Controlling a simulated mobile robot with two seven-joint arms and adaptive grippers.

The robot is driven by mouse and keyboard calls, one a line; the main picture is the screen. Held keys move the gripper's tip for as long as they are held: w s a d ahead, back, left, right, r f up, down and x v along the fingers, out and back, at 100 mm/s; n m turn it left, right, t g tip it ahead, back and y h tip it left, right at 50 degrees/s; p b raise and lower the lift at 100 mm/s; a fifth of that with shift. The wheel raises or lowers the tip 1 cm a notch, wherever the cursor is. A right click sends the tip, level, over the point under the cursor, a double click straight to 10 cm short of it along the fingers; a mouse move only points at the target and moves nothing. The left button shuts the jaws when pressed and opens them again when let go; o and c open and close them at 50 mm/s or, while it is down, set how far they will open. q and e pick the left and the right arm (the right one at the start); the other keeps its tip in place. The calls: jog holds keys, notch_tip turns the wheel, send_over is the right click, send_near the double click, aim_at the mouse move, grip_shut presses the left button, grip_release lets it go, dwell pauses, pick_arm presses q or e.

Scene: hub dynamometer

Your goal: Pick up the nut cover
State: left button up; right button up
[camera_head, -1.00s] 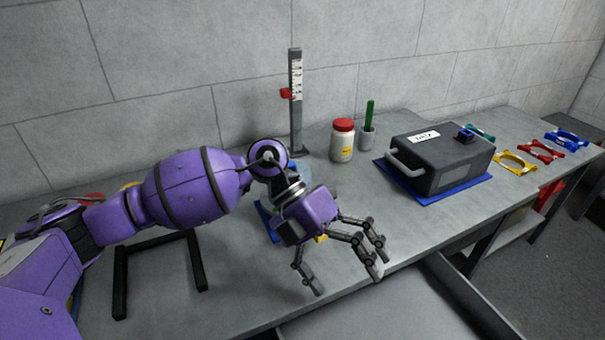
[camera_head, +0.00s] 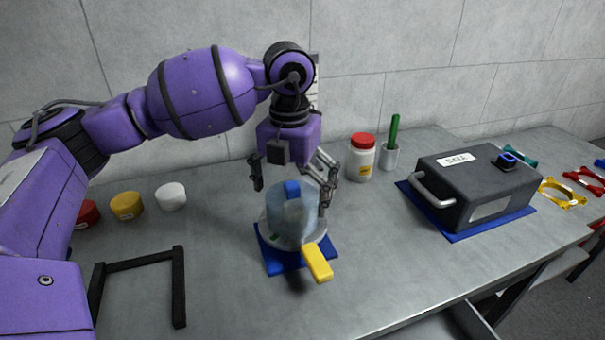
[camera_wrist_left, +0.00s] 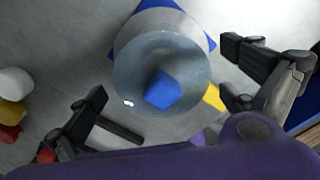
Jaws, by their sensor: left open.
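A translucent rounded cover with a blue knob (camera_head: 291,217), which looks like the nut cover, stands upright on a grey round base with a yellow handle (camera_head: 318,263). The base sits on a blue mat (camera_head: 277,260). My left gripper (camera_head: 293,188) points down just above the cover, open and empty. In the left wrist view the cover (camera_wrist_left: 145,70) lies between the spread fingers (camera_wrist_left: 158,85), with its blue knob (camera_wrist_left: 163,91) off centre. I cannot tell whether any finger touches it. My right gripper is not in view.
White, yellow and red caps (camera_head: 127,205) stand at left behind a black frame (camera_head: 179,290). A red-lidded jar (camera_head: 362,160) and a cup with a green stick (camera_head: 390,155) stand behind, right of the gripper. A dark box (camera_head: 475,185) is at right. The front bench is clear.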

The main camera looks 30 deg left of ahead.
pick_arm(q)
notch_tip(320, 180, down, 3)
jog(key=shift+r, duration=0.1)
jog(key=c, duration=1.3)
jog(key=shift+o, duration=0.2)
